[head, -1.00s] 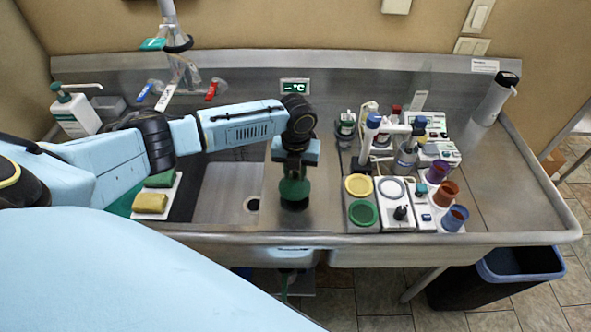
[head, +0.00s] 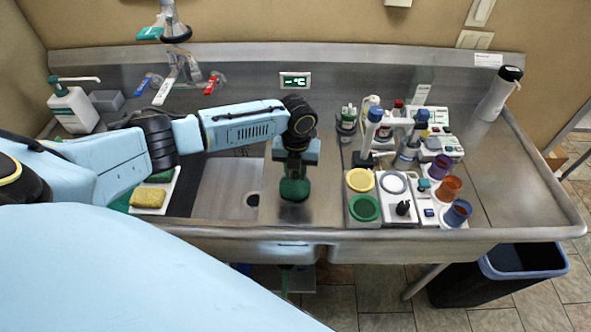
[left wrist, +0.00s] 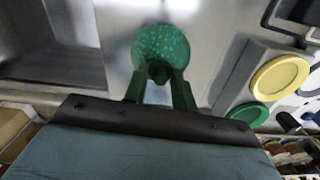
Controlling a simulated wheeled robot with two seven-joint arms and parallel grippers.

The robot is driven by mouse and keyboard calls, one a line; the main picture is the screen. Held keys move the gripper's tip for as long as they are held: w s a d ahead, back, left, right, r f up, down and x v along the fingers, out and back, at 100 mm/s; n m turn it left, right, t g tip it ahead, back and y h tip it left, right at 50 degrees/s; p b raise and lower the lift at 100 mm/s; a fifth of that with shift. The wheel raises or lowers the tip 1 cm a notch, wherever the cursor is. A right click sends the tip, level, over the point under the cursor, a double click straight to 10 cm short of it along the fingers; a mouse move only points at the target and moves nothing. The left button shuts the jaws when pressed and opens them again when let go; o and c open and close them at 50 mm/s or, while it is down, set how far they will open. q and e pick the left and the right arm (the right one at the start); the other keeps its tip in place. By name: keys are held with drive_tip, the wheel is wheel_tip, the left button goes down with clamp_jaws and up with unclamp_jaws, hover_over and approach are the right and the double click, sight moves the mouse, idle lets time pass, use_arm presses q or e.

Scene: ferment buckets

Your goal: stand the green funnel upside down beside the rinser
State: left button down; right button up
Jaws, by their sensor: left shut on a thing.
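The green funnel (head: 294,189) is under my left gripper (head: 294,170), over the steel deck just right of the sink basin. In the left wrist view the funnel (left wrist: 160,44) is a round speckled green shape beyond the fingertips. My left gripper (left wrist: 159,84) is shut on its narrow part, and the wide end points down. The funnel's rim is at or very near the deck; I cannot tell whether it touches. I cannot tell which thing is the rinser. My right gripper is not in view.
The sink basin (head: 226,188) is on the left. A yellow sponge (head: 148,198) lies farther left.

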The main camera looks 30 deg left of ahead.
use_arm(q)
drive_tip(key=shift+f, duration=0.45)
unclamp_jaws()
idle(0.7)
idle(0.4)
drive_tip(key=shift+r, duration=0.15)
drive_tip(key=shift+r+p, duration=0.75)
drive_tip(key=shift+r, duration=0.15)
drive_tip(key=shift+r, duration=0.1)
drive_tip(key=shift+r+p, duration=0.9)
drive_tip(key=shift+p, duration=0.1)
